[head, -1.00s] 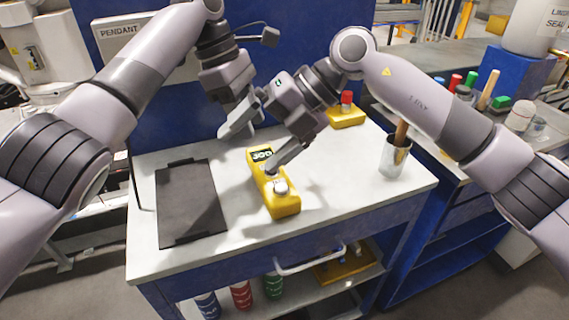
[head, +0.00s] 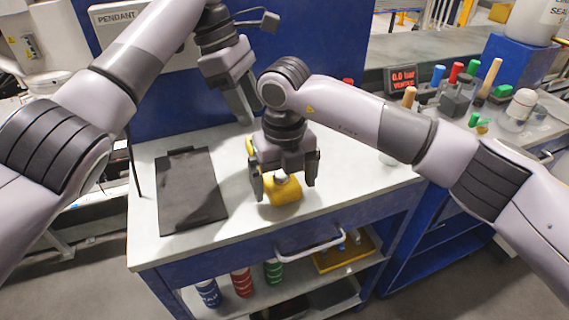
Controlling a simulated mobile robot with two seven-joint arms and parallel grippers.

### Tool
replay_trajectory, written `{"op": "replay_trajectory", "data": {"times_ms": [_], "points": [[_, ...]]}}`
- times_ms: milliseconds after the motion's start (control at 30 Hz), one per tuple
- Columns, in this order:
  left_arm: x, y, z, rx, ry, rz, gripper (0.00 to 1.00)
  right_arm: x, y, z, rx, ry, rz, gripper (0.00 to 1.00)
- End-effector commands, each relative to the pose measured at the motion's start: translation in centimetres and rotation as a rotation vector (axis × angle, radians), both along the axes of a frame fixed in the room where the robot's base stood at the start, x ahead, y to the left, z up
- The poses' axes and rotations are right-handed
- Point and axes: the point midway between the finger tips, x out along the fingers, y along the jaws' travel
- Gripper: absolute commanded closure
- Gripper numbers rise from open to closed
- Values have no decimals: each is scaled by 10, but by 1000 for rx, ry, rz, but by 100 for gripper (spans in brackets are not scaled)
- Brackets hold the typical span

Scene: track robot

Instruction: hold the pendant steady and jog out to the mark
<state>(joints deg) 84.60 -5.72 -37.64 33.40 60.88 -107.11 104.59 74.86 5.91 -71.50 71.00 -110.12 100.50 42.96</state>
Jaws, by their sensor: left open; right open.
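The yellow pendant (head: 284,194) lies on the white bench top, right of a dark mat. Its near end, with a pale round knob, shows below my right gripper; most of the rest is hidden behind the gripper. My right gripper (head: 285,182) is open and points down, with one finger on each side of the pendant's near end. I cannot tell whether the fingers touch it. My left gripper (head: 243,112) is open and empty, raised above the back of the bench, behind the pendant. I cannot make out a mark.
The dark mat (head: 186,190) lies at the left of the bench (head: 235,222). A red-lit display (head: 402,79) and several coloured-handled items stand on the counter at right. Shelves below the bench hold cans and a yellow tray (head: 343,256). The bench's front left is clear.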

Motion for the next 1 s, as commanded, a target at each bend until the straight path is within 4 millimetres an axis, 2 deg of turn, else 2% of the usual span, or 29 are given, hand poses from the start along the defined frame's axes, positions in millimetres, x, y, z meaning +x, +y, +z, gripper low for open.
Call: {"op": "replay_trajectory", "data": {"times_ms": [167,433,467,600,667,700,767,800,833,1000], "points": [[0,0,0,0,0,0,57,0,0,-12,1,1,0,4],[0,0,0,0,0,0,57,0,0,-14,1,0,0,4],[0,0,0,0,0,0,57,0,0,-14,1,0,0,11],[0,0,0,0,0,0,57,0,0,-14,2,1,0,56],[0,0,0,0,0,0,57,0,0,-14,2,1,0,76],[0,0,0,0,0,0,61,0,0,-14,2,1,0,85],[0,0,0,0,0,0,80,0,0,-14,2,1,0,85],[0,0,0,0,0,0,93,0,0,-14,2,1,0,85],[0,0,0,0,0,0,100,0,0,-13,2,1,0,85],[0,0,0,0,0,0,100,0,0,-13,2,1,0,85]]}}
